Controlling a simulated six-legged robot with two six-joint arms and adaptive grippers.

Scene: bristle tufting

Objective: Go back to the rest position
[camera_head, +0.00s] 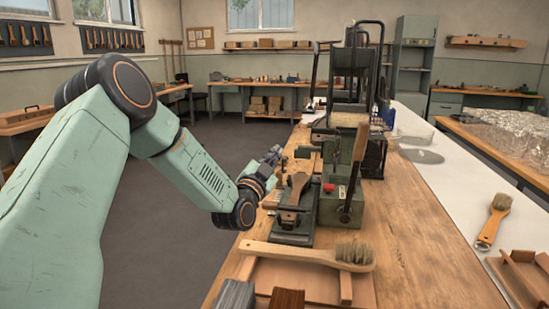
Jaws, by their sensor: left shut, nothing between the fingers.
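My left arm comes in from the left, and its gripper (273,157) is small and partly merged with the machine parts behind it. The gripper is shut and empty, just left of the green tufting machine (338,207) on the workbench. A wooden piece (295,190) sits on the low fixture (291,232) in front of the machine, close to the gripper's right side; I cannot tell whether they touch. A brush (318,256) with a wooden handle and pale bristles lies across a wooden rack (346,288) at the near edge. My right gripper is not in view.
The machine's upright lever (357,160) and tall black frame stand right of the gripper. Another brush (493,221) lies on the white surface (440,175) at right, near a wooden tray (522,275). The workbench (425,250) is clear at front right; open floor (160,230) lies left.

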